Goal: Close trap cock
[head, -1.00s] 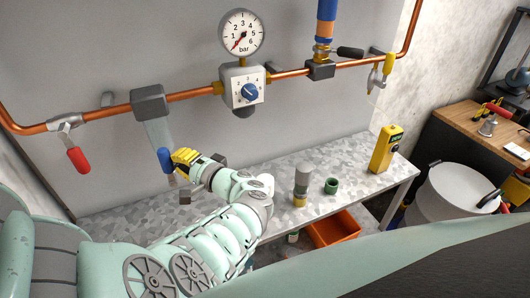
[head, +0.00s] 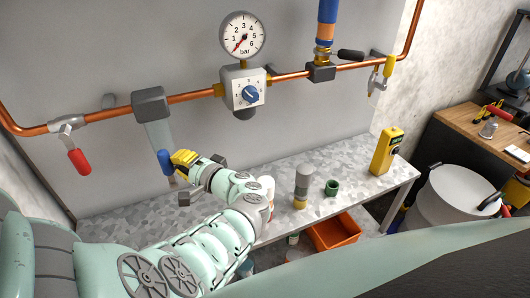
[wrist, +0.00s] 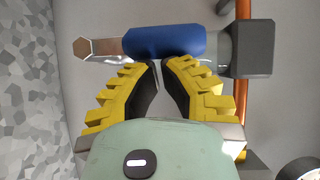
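A blue handle (head: 165,162) hangs at the lower end of a pale tapered body below a dark grey block (head: 151,102) on the copper pipe. I take this for the trap cock. In the wrist view the blue handle (wrist: 163,42) lies crosswise just beyond my fingertips, with a hexagonal metal end to its left. My gripper (head: 178,160), with yellow ridged fingers, is right beside the handle. In the wrist view my gripper's (wrist: 160,66) tips nearly meet, with only a narrow slit between them and nothing held. Whether they touch the handle is unclear.
A red-handled valve (head: 78,160) hangs at the left. A gauge (head: 241,35) and regulator (head: 245,90) sit on the pipe to the right. The speckled bench (head: 345,165) below holds a grey cylinder (head: 301,187), a green cup (head: 331,188) and a yellow device (head: 386,150).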

